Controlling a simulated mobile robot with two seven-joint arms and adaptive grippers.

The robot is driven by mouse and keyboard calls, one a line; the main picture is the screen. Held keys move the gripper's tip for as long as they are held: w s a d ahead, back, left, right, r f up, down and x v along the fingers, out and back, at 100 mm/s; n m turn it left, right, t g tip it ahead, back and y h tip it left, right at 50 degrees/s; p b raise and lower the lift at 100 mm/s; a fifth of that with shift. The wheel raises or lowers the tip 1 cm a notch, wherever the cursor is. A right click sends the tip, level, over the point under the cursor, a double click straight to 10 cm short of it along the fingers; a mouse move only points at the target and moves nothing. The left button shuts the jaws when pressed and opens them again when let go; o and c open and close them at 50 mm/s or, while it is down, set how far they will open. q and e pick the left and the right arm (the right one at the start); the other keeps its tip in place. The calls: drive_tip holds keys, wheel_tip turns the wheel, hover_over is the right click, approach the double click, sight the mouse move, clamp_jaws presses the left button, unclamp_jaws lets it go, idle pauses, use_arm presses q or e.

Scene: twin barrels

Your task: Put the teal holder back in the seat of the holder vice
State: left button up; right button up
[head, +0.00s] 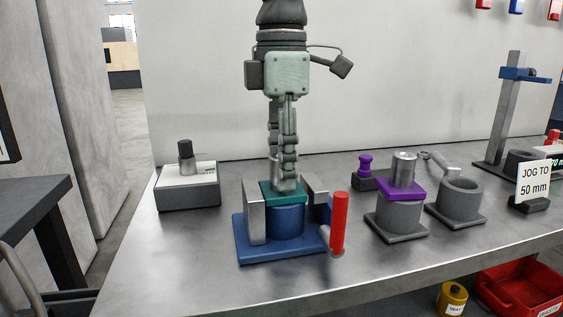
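The holder vice (252,246) is a blue base with a blue round seat and two upright grey jaws, with a red-handled lever (339,222) at its right. The teal holder (270,189) is a flat teal plate between the jaws, on top of or just above the blue seat; I cannot tell whether it is fully down. My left gripper (285,188) points straight down, its fingertips at the top of the teal holder. The fingers overlap in this view and hide the holder's upper part, so their grip is unclear. My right gripper is not in view.
A purple holder with a silver cylinder (404,168) sits on a grey stand (400,219) to the right. Beyond it are an empty grey cup (461,203) and a small purple knob (365,167). A grey box (187,190) stands left. The front table edge is clear.

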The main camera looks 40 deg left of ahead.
use_arm(q)
drive_tip(key=shift+o, duration=1.1)
drive_tip(key=shift+r, duration=0.1)
wheel_tip(320, 180, up, 12)
